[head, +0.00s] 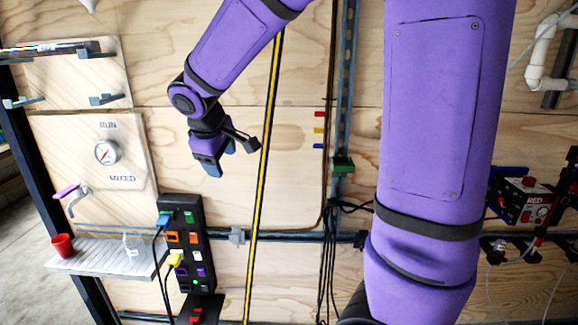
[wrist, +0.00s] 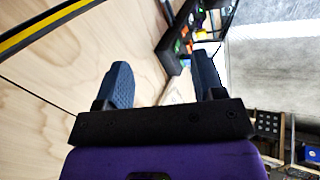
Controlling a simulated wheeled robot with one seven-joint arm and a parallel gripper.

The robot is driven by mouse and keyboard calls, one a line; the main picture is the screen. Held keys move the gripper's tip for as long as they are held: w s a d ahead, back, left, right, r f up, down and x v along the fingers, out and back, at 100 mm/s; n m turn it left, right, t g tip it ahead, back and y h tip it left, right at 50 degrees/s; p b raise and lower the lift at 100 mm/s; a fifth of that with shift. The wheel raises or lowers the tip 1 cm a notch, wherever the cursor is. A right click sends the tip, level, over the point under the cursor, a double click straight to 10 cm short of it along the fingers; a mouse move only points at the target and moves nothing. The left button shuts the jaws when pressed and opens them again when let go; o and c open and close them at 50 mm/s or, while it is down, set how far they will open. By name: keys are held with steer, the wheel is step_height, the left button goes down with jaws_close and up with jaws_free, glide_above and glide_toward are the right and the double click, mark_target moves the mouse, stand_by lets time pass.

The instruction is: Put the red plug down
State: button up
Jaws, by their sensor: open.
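My gripper (head: 214,168) is open in the head view, in front of the wooden wall, above and right of the black socket panel. In the wrist view its two blue fingers (wrist: 163,62) stand apart with nothing held between them. A small red piece (head: 196,318), which may be the red plug, shows at the bottom edge of the head view in a dark holder below the panel. It is too small and cut off to be sure. The black socket panel (head: 196,282) carries a blue plug (head: 163,220) and a yellow plug (head: 175,260).
A ribbed shelf (head: 95,258) left of the panel holds a red cup (head: 62,245) and a clear bottle. A gauge (head: 107,152) is above it. A yellow-black strip (head: 264,165) runs down the wall right of my gripper.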

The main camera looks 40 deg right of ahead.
steer(key=s+r+m+t+y, duration=0.1)
steer(key=s+r+m+y, duration=0.1)
steer(key=s, duration=1)
steer(key=s+a+r+m+y, duration=0.1)
steer(key=s+r+m, duration=0.3)
steer(key=s, duration=0.8)
steer(key=shift+a+r+t+y, duration=0.15)
steer(key=shift+r+t+y, duration=0.05)
steer(key=shift+t+y, duration=0.25)
steer(key=shift+w, duration=0.1)
